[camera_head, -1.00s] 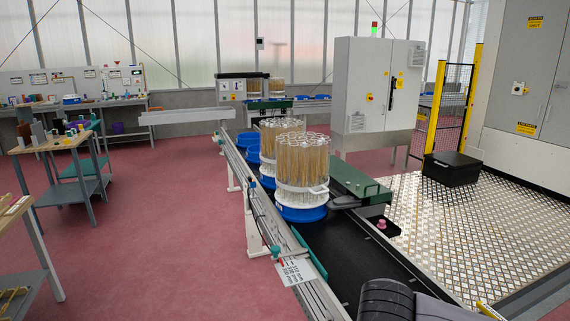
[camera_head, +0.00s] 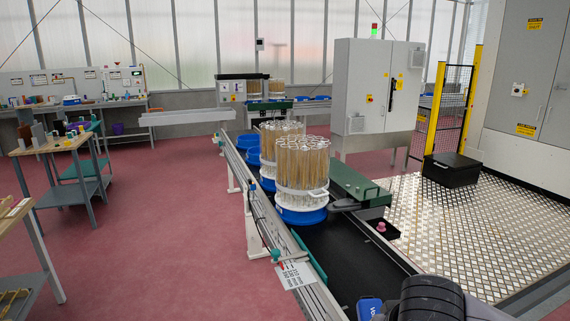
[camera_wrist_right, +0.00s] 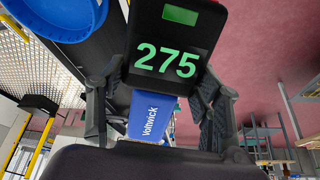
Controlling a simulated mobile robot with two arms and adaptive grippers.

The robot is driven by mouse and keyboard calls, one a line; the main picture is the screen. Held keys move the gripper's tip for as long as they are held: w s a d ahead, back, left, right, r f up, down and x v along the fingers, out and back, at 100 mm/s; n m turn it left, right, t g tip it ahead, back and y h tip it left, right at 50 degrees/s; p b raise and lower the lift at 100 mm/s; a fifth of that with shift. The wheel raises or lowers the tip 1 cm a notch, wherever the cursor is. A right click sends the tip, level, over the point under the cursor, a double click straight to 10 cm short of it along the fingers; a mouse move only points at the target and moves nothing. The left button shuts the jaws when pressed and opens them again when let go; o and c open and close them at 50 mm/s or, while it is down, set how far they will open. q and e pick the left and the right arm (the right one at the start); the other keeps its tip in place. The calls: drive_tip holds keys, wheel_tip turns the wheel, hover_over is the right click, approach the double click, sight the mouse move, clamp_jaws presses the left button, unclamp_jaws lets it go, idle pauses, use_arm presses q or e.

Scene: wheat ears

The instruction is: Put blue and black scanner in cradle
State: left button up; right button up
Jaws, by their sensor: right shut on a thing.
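The scanner (camera_wrist_right: 147,114) has a blue body lettered "Voltwick" and a black head with a green "275" display. My right gripper (camera_wrist_right: 160,92) is shut on it, with one black finger on each side. In the head view a blue part of the scanner (camera_head: 369,308) shows at the bottom edge, above the black conveyor, beside my dark ribbed right wrist. The right fingertips are hidden there. My left gripper is in neither view. I cannot make out a cradle.
Racks of wheat ears (camera_head: 302,172) stand on blue round bases on the conveyor (camera_head: 345,262). A rail with a label plate (camera_head: 296,275) runs along its left side. Work tables (camera_head: 60,146) with small items stand at the left. The red floor between is clear.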

drive_tip(key=s+a+r+p, duration=0.1)
drive_tip(key=a+r+p, duration=0.1)
drive_tip(key=a+r, duration=0.2)
drive_tip(key=shift+s+a+r, duration=0.35)
drive_tip(key=shift+r, duration=0.2)
idle(1.3)
